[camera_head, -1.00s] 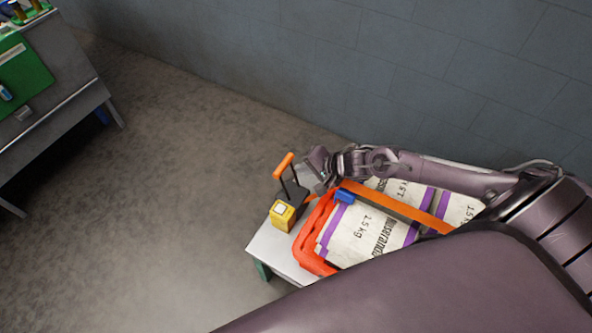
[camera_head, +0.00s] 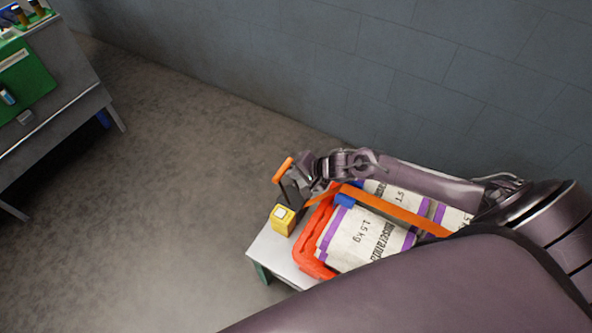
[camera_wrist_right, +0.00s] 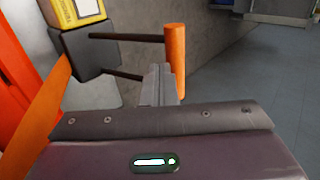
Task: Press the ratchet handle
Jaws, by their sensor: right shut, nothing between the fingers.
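The ratchet handle (camera_head: 283,169) is an orange bar on two dark rods, standing up from a dark block beside the pallet load. In the right wrist view the orange bar (camera_wrist_right: 176,62) is upright in the picture, and its rods run left to the dark ratchet block (camera_wrist_right: 84,52). My right gripper (camera_head: 293,188) is shut and empty at the handle, below the orange bar. In the wrist view its fingertips (camera_wrist_right: 158,72) lie just left of the bar, beside the rods; I cannot tell whether they touch. My left gripper is out of view.
An orange strap (camera_head: 390,208) crosses the white and purple sacks (camera_head: 365,238) with a blue corner piece (camera_head: 344,200). A red-orange pallet (camera_head: 306,258) sits on a light table (camera_head: 268,248). A yellow box (camera_head: 283,220) stands near the handle.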

